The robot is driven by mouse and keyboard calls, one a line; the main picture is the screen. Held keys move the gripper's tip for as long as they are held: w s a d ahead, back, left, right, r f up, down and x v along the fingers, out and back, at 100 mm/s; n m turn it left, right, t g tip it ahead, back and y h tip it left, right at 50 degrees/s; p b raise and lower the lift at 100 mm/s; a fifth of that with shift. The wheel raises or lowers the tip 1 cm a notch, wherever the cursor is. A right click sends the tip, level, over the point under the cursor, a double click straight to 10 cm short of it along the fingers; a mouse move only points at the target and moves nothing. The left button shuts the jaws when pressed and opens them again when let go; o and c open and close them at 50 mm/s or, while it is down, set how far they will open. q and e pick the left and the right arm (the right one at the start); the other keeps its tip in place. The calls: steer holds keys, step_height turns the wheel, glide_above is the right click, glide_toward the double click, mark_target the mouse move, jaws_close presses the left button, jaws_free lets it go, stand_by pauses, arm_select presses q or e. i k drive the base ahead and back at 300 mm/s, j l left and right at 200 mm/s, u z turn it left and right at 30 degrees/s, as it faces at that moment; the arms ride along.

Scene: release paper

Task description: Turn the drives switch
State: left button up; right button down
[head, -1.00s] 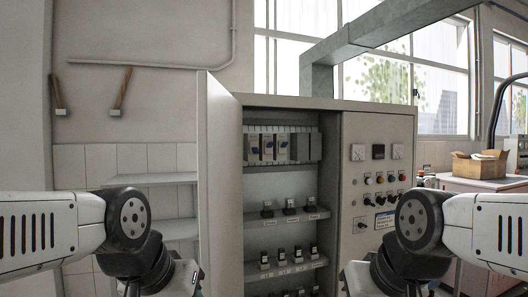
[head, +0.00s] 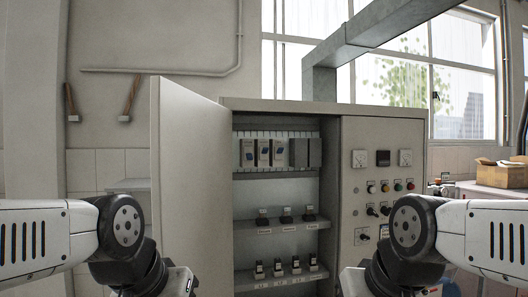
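A grey electrical cabinet (head: 333,106) stands ahead with its left door (head: 188,170) swung open. Inside, a top row of modules (head: 265,152) includes several with blue parts. Below are a shelf with three small dark switches (head: 285,214) and a lower shelf with several more (head: 290,266). Their labels are too small to read, so I cannot tell which is the drives switch. The closed right panel carries dark rotary knobs (head: 372,210) and a lower switch (head: 363,235); my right arm hides part of it. Both my arms are bent low at the sides; the gripper fingers are below the picture.
The open door stands out on the left side of the cabinet opening. A cardboard box (head: 502,175) sits on a bench at the right. Two wooden-handled tools (head: 130,98) hang on the left wall. The space directly before the cabinet opening looks clear.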

mark_target(387, 211)
steer(key=i+l, duration=0.2)
steer(key=l, duration=0.2)
steer(key=i+l+z, duration=0.1)
steer(key=l, duration=0.3)
steer(key=i+l, duration=0.3)
steer(key=l+z, duration=0.05)
steer(key=l, duration=0.05)
